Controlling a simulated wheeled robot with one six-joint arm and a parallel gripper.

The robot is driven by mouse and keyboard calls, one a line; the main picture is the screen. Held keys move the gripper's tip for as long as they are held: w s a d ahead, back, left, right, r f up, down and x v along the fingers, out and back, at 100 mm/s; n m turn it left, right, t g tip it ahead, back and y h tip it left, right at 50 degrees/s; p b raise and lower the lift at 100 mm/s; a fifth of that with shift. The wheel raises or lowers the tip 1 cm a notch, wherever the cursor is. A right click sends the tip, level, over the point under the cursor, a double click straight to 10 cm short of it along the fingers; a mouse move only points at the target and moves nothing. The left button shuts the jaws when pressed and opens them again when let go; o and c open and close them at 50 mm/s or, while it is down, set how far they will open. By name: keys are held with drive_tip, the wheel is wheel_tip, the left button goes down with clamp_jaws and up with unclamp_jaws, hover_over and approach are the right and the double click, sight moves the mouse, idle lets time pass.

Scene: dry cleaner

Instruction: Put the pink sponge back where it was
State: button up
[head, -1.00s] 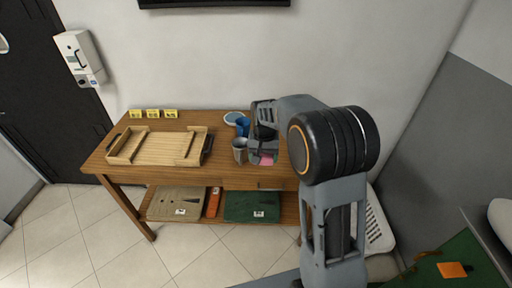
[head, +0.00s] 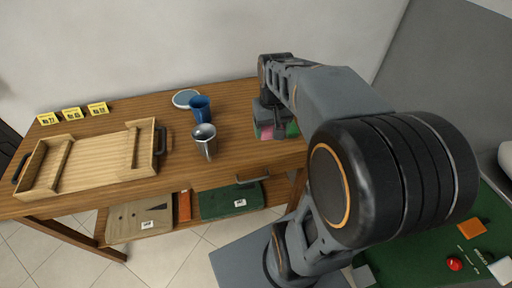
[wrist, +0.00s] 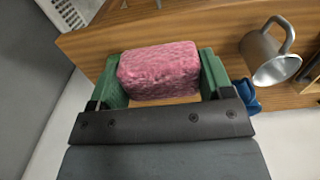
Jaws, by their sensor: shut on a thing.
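The pink sponge (wrist: 159,70) is held between the two green fingers of my gripper (wrist: 158,78) in the wrist view. In the head view the sponge (head: 266,132) shows partly below my gripper (head: 277,129), at the right part of the wooden table (head: 240,146). The wrist view shows the table's wooden top (wrist: 215,22) behind the sponge. I cannot tell whether the sponge touches the table. My arm hides part of the table's right end.
A metal mug (head: 205,145), a blue cup (head: 200,107) and a blue-rimmed dish (head: 186,98) stand left of my gripper. A wooden tray (head: 95,160) and yellow number cards (head: 72,114) are further left. A green case (head: 230,200) lies on the lower shelf.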

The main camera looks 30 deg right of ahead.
drive_tip(key=shift+s+d+f, duration=0.25)
drive_tip(key=shift+s+f, duration=0.3)
drive_tip(key=shift+s, duration=0.25)
drive_tip(key=shift+s+f+b, duration=0.15)
drive_tip(key=shift+f+b, duration=0.05)
drive_tip(key=shift+b, duration=0.15)
drive_tip(key=w+f+p, duration=0.1)
drive_tip(key=w+f, duration=0.2)
drive_tip(key=w, duration=0.4)
hover_over(256, 140)
drive_tip(key=f, duration=0.6)
drive_tip(key=shift+s, duration=0.25)
drive_tip(key=shift+w+f, duration=0.2)
drive_tip(key=shift+f, duration=1.65)
